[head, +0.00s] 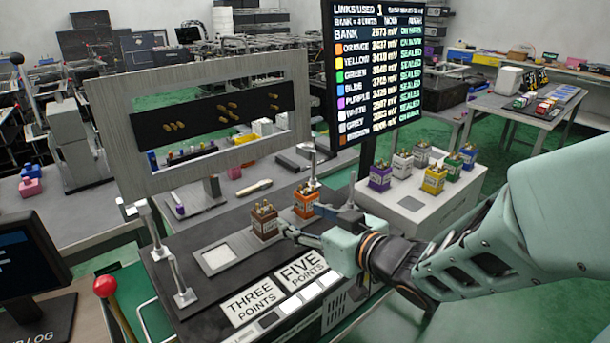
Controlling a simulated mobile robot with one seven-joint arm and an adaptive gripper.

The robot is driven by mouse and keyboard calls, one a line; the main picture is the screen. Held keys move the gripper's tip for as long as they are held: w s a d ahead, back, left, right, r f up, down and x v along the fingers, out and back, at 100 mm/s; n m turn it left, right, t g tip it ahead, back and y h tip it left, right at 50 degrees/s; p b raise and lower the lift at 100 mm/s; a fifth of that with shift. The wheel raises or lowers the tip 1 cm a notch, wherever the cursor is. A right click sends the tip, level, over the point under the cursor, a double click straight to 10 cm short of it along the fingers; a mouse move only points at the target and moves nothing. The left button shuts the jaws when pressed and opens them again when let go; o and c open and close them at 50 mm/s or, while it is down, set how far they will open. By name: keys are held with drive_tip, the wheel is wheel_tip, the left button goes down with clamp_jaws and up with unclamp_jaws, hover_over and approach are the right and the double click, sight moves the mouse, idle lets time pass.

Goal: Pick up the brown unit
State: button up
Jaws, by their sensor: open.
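The brown unit (265,222) is a small block with metal pegs on top. The other finger lies to the right of the orange unit.
Purple (380,177), yellow (434,180) and other units stand on a white box (412,205) behind my arm. A grey frame (220,115) and a status screen (376,75) rise behind the fixture. "THREE POINTS" and "FIVE POINTS" labels (275,288) lie in front.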

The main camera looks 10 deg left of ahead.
sight(268, 212)
drive_tip(key=shift+n+g+y, duration=0.3)
drive_tip(key=shift+n+g, duration=0.1)
drive_tip(key=a, duration=0.1)
drive_tip(key=w+a+f, duration=0.1)
drive_tip(key=a, duration=0.1)
drive_tip(key=a+f, duration=0.1)
drive_tip(key=a, duration=0.1)
drive_tip(key=shift+w+a+f+p, duration=0.1)
drive_tip(key=shift+w+f+p, duration=0.1)
drive_tip(key=shift+p, duration=0.15)
drive_tip(key=shift+b+x, duration=0.3)
drive_tip(key=shift+x, duration=2.85)
drive_tip(key=shift+w+r, duration=0.15)
drive_tip(key=c, duration=1.2)
drive_tip(key=shift+c, duration=0.8)
drive_tip(key=shift+r, duration=0.1)
